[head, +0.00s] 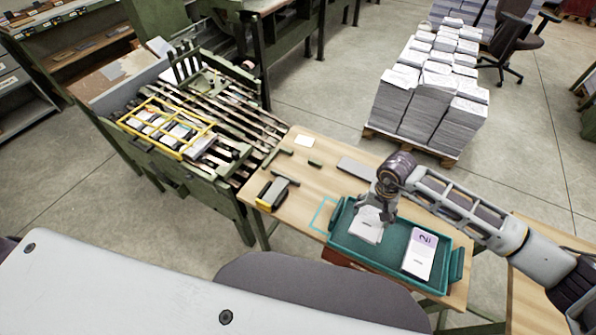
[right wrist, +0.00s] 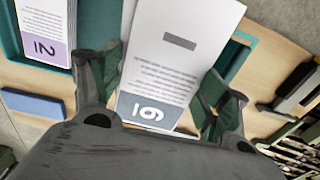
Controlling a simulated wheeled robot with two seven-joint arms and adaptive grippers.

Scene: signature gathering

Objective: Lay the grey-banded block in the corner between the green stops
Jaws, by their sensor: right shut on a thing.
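The grey-banded block (right wrist: 165,55) is a white stack of sheets with a grey-blue numbered band at its near end. My right gripper (right wrist: 158,95) is shut on its two long sides. In the head view the block (head: 367,228) is below my right gripper (head: 375,212), in or just over the left part of the teal tray (head: 385,250); I cannot tell whether it touches the tray floor. Two small dark green bars, likely the green stops (head: 284,151) (head: 314,163), lie apart on the wooden table's far left part. My left gripper is not in view.
A violet-banded block (head: 420,255) lies in the tray's right part. A grey flat bar (head: 356,168), a white card (head: 304,141) and a black-and-yellow tool (head: 272,192) lie on the table (head: 318,188). A green machine (head: 190,125) stands left; paper stacks (head: 427,105) stand behind.

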